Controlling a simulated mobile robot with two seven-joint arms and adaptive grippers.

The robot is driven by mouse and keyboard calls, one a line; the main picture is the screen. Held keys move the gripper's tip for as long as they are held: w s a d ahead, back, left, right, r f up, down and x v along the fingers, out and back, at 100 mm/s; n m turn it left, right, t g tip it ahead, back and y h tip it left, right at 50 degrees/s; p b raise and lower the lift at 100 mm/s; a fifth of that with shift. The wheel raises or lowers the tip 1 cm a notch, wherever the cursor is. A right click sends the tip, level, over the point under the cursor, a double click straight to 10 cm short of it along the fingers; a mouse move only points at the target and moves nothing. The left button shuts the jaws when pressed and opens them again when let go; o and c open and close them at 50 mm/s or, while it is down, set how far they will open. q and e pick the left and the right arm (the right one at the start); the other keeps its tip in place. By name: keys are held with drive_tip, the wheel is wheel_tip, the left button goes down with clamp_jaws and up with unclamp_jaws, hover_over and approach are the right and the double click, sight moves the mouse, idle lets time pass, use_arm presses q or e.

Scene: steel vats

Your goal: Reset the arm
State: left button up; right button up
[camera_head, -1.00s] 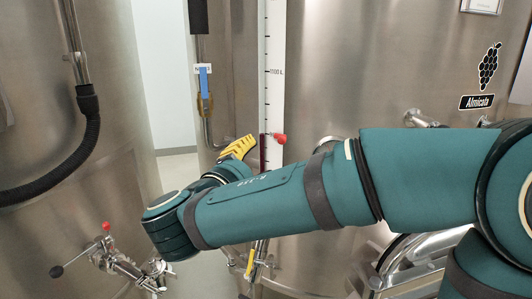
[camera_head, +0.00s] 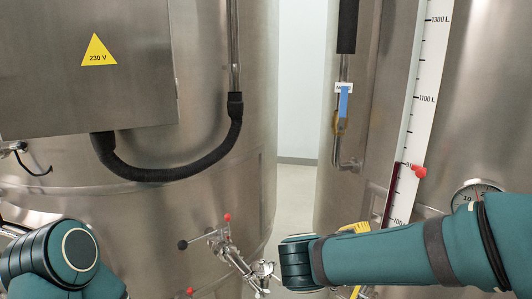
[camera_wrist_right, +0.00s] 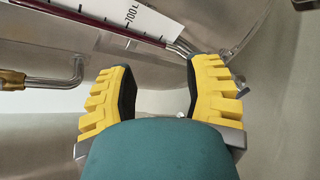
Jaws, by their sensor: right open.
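My right arm (camera_head: 400,258) is a teal-sleeved arm coming in from the right in the head view. Beyond the fingers is a steel vat surface. My left arm (camera_head: 65,255) shows as a teal joint at the lower left of the head view. My left gripper is out of view.
A left steel vat (camera_head: 220,90) carries a valve (camera_head: 232,252) with red-tipped handles, close to my right arm's end. A right vat (camera_head: 480,110) bears a white level scale (camera_head: 422,90) and a dial gauge (camera_head: 474,193). A grey box (camera_head: 60,70) and black hose (camera_head: 170,172) are at left.

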drive_tip(key=s+a+f+m+g+y, duration=0.2)
drive_tip(key=s+a+f+m+y, duration=0.1)
drive_tip(key=f, duration=1)
drive_tip(key=s+a+f+m+g+y, duration=0.2)
drive_tip(key=s+a+f+m+y, duration=0.2)
drive_tip(key=f+m, duration=0.4)
drive_tip(key=s+a+f+m+g+y, duration=0.2)
drive_tip(key=s+f+m+y, duration=0.3)
drive_tip(key=f, duration=1.4)
drive_tip(key=shift+s+a+m+y, duration=0.3)
drive_tip(key=shift+a+m+y, duration=0.2)
drive_tip(key=shift+a+y, duration=0.5)
drive_tip(key=shift+d, duration=0.1)
